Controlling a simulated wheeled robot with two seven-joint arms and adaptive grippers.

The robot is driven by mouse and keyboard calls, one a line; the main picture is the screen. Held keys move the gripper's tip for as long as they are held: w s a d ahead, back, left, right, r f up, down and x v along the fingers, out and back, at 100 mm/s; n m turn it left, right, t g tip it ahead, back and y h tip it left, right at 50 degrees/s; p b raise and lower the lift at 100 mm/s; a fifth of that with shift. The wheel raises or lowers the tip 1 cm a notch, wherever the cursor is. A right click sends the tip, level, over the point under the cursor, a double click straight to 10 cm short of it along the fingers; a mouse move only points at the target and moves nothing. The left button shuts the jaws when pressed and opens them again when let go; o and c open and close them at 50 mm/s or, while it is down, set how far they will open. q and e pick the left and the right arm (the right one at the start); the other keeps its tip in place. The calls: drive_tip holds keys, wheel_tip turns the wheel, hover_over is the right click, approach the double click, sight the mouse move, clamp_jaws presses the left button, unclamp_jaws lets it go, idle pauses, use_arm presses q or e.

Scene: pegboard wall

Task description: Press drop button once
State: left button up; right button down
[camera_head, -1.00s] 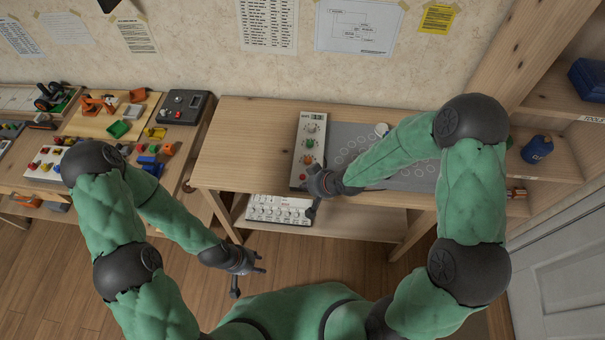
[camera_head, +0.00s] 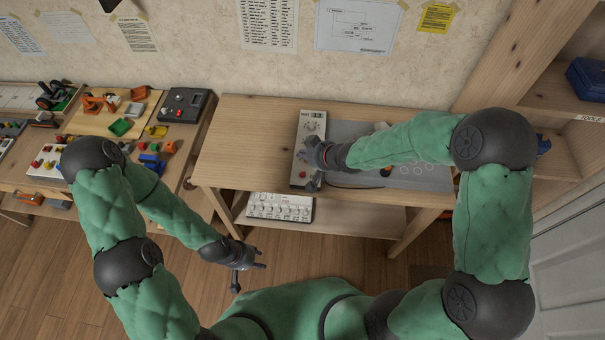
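A light-coloured control panel (camera_head: 299,172) lies on the left part of the wooden bench, with a small display at its far end. A knob (camera_head: 312,127) shows near that end and a red button (camera_head: 303,179) near the front end. My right gripper (camera_head: 312,155) is over the middle of the panel and hides the green and orange controls there. Contact cannot be told, and its fingers are too hidden to read. Labels are too small to read. My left gripper (camera_head: 260,259) hangs low in front of the bench, empty, with its fingertips apart.
A grey board with printed circles (camera_head: 430,181) lies right of the panel, partly under my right arm. A dark round object (camera_head: 386,171) is on it. A white device (camera_head: 280,207) sits on the lower shelf. A cluttered table stands left. The bench's left end is clear.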

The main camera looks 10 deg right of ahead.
drive_tip(key=b, duration=0.7)
hover_over(304, 176)
drive_tip(key=shift+f, duration=3.55)
drive_tip(key=shift+f+b, duration=0.6)
drive_tip(key=shift+f, duration=0.25)
drive_tip(key=shift+f, duration=0.1)
drive_tip(key=shift+f, duration=0.3)
drive_tip(key=shift+f+b, duration=0.3)
drive_tip(key=shift+b, duration=0.15)
drive_tip(key=shift+r, duration=0.1)
drive_tip(key=shift+r+p, duration=0.65)
drive_tip(key=shift+p, duration=0.15)
